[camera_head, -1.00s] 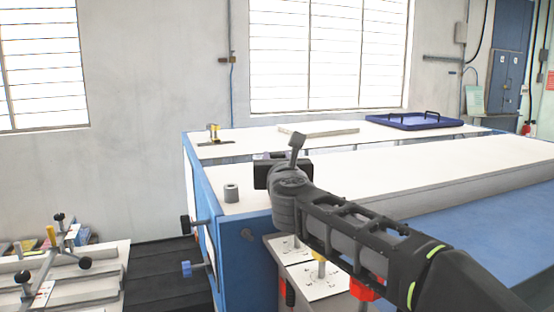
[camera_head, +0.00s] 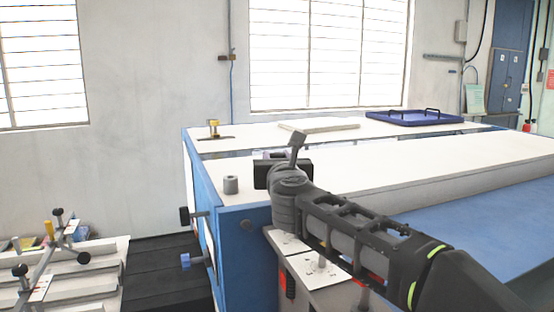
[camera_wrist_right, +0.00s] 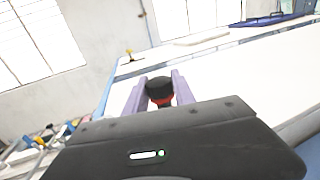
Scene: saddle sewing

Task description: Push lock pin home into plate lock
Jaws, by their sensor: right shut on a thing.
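My right gripper (camera_head: 270,165) is over the near left end of the white-topped table. In the right wrist view its two pale purple fingers (camera_wrist_right: 157,90) stand either side of a black cap with a red band, which looks like the lock pin (camera_wrist_right: 159,88). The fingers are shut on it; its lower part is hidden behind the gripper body. In the head view my gripper and arm hide the pin. I cannot make out the plate lock for certain. My left gripper is not in view.
A small yellow-topped fitting (camera_head: 213,129) sits at the back left. A blue tray (camera_head: 414,118) lies at the back right. Knobs (camera_head: 186,261) stick out from the table's left side. The white surface is mostly clear.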

